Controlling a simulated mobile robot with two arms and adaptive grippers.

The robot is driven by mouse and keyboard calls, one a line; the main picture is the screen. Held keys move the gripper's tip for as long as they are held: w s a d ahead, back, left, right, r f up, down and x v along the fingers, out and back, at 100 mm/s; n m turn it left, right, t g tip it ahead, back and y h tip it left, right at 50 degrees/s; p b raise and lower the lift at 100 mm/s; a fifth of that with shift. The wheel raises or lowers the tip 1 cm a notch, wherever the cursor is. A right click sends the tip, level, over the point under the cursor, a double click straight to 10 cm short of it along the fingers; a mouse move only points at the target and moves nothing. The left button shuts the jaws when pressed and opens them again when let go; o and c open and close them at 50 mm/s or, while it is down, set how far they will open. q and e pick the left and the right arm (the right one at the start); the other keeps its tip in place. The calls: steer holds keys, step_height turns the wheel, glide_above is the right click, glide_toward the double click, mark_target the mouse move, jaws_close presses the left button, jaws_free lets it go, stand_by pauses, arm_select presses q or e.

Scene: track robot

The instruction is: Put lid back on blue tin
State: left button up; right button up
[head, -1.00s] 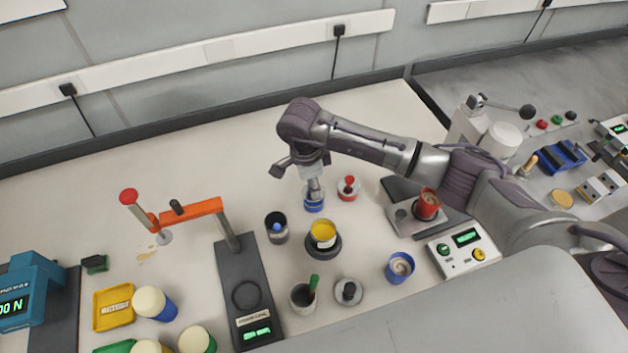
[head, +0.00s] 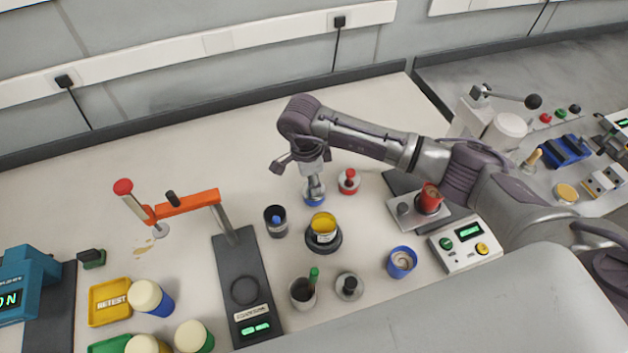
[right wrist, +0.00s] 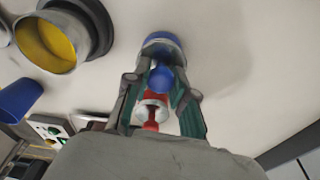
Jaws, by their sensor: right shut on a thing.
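The blue lid (head: 313,200) is near the middle of the table, left of the red lid. My right gripper (head: 314,187) points down over it and is shut on its blue knob (right wrist: 160,78). The lid's blue rim (right wrist: 163,40) also shows in the right wrist view; I cannot tell whether the lid touches the table. The blue tin (head: 402,263) stands open at the front right, with brownish contents. A blue body at the left edge of the right wrist view (right wrist: 17,100) looks like this tin. My left gripper is not in view.
The red lid (head: 349,182) is close to my right gripper. A dark cup (head: 276,228), the yellow tin in a dark ring (head: 323,239), a cup with a green handle (head: 302,295) and a grey lid (head: 344,293) stand in front. The table's back is clear.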

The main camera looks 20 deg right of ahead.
stand_by(1.2)
steer(key=shift+f+b, duration=0.2)
steer(key=shift+b, duration=0.65)
stand_by(0.6)
stand_by(0.4)
steer(key=o, duration=1)
steer(key=shift+o, duration=0.2)
steer(key=o, duration=0.5)
steer(key=shift+c, duration=0.2)
steer(key=shift+r, duration=0.1)
